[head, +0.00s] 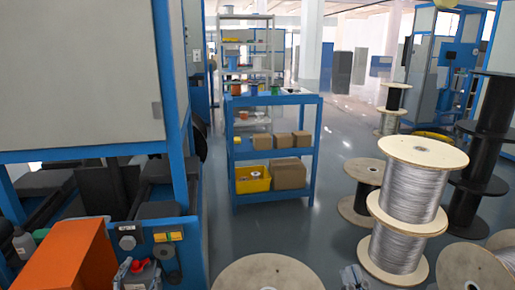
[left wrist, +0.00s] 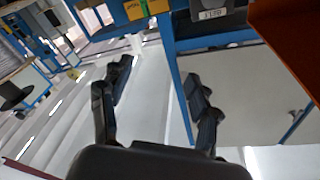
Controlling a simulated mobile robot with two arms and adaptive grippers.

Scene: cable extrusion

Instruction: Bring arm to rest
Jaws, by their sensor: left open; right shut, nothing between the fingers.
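My left gripper (head: 138,268) shows at the bottom left of the head view, in front of the blue machine frame. In the left wrist view its two black fingers (left wrist: 160,88) stand apart with nothing between them. My right gripper (head: 352,275) shows small and grey at the bottom edge of the head view, right of the near wooden spool. It is shut and holds nothing that I can see. Most of both arms is outside the head view.
A blue machine (head: 186,180) with an orange box (head: 68,256) stands close on the left. A blue shelf cart (head: 318,150) holds cartons and a yellow bin (head: 253,185). Wire spools (head: 408,195) stand on the right. A wooden spool (head: 268,276) is near the front. Floor behind it is clear.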

